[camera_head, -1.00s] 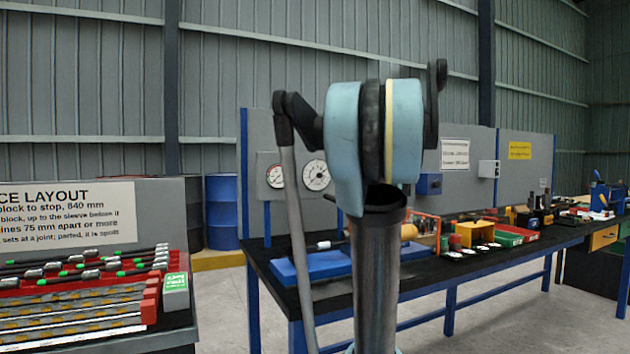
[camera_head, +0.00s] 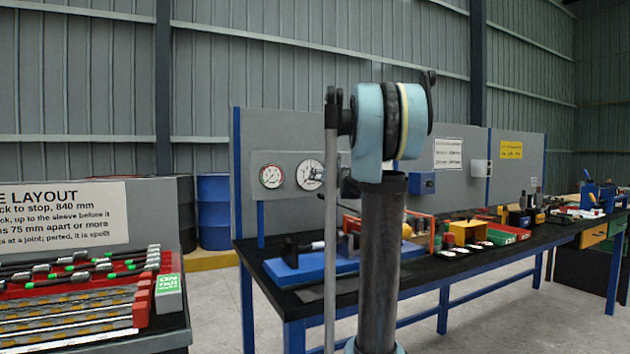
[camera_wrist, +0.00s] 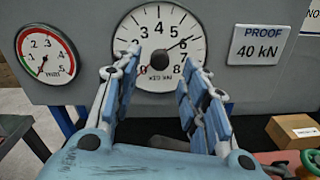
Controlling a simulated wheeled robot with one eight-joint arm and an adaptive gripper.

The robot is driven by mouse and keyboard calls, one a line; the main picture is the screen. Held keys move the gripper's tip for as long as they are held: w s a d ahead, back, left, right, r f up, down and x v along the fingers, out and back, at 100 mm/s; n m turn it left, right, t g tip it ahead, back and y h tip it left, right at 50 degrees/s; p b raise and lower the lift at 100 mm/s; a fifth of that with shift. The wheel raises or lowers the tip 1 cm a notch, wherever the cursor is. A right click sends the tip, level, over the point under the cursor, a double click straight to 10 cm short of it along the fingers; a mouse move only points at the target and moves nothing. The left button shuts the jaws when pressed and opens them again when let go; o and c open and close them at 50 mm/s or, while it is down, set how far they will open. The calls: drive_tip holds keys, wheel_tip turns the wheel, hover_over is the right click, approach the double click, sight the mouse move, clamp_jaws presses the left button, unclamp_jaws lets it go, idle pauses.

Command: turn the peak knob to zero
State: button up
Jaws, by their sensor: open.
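A large white dial gauge (camera_wrist: 160,30) fills the upper middle of the wrist view, and it also shows on the grey panel in the head view (camera_head: 308,174). Its black needle points up and right, between 6 and 7. A dark round knob (camera_wrist: 160,60) sits at the dial's centre; I take it as the peak knob. My gripper (camera_wrist: 161,56) is open, its two blue-grey fingers reaching toward the dial on either side of the knob. I cannot tell whether they touch anything. In the head view my arm hides most of the gripper.
A smaller gauge (camera_wrist: 46,54) with red and green marks is at the left. A "PROOF 40 kN" plate (camera_wrist: 261,45) is at the right. A cardboard box (camera_wrist: 293,130) sits lower right. The bench (camera_head: 440,268) below carries a blue fixture (camera_head: 300,268) and several trays.

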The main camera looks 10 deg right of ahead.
drive_tip(key=shift+x, duration=2.15)
drive_tip(key=shift+c, duration=0.5)
clamp_jaws()
